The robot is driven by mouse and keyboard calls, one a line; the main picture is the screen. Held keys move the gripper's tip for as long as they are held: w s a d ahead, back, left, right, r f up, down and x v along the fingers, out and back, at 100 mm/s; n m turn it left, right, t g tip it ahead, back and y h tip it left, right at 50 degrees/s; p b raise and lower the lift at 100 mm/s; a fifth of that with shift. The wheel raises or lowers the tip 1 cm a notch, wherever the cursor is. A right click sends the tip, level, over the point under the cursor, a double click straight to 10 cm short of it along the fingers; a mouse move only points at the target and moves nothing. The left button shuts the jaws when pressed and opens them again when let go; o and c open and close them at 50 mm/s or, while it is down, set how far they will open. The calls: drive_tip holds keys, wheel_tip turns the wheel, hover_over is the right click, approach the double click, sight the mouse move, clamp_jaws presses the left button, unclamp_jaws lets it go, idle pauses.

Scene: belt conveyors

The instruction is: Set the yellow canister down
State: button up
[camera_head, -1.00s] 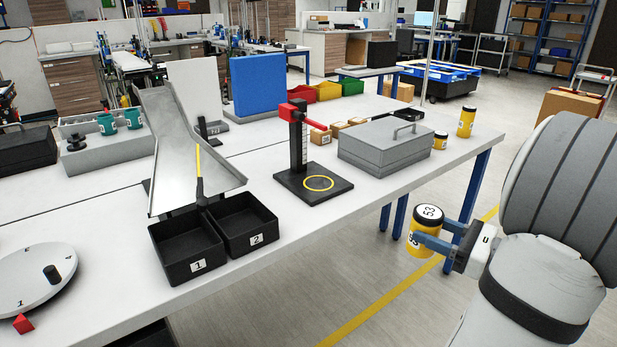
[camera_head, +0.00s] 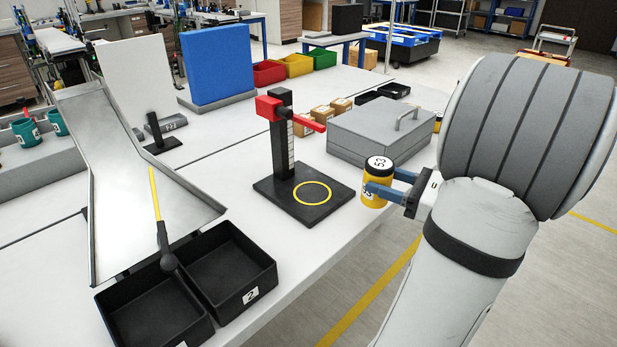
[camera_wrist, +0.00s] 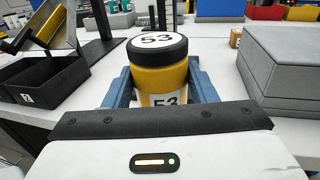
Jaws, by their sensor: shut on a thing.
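The yellow canister (camera_head: 374,190) has a black rim and a white top marked 53. My gripper (camera_head: 385,187) is shut on it and holds it upright at the table's right edge, beside the black stand. In the wrist view the canister (camera_wrist: 160,75) sits between the blue fingers of my gripper (camera_wrist: 160,95), its 53 label facing me. I cannot tell whether its base touches anything. The black stand (camera_head: 284,170) has a red arm, a white scale and a yellow ring (camera_head: 312,192) on its base; the ring is empty.
A grey lidded box (camera_head: 376,135) stands behind the canister; it is on the right in the wrist view (camera_wrist: 285,70). Two black bins (camera_head: 232,270) and a metal chute (camera_head: 130,180) are at left. Bare table (camera_head: 290,235) lies in front of the stand.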

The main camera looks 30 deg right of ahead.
drive_tip(key=x, duration=1.5)
drive_tip(key=shift+w+a, duration=0.15)
drive_tip(key=shift+f+b, duration=0.6)
drive_tip(key=shift+f, duration=1.1)
drive_tip(key=shift+f, duration=0.2)
drive_tip(key=o, duration=1.2)
drive_tip(key=shift+c, duration=0.2)
drive_tip(key=shift+r, duration=0.2)
drive_tip(key=v, duration=1.2)
drive_tip(key=shift+s, duration=0.2)
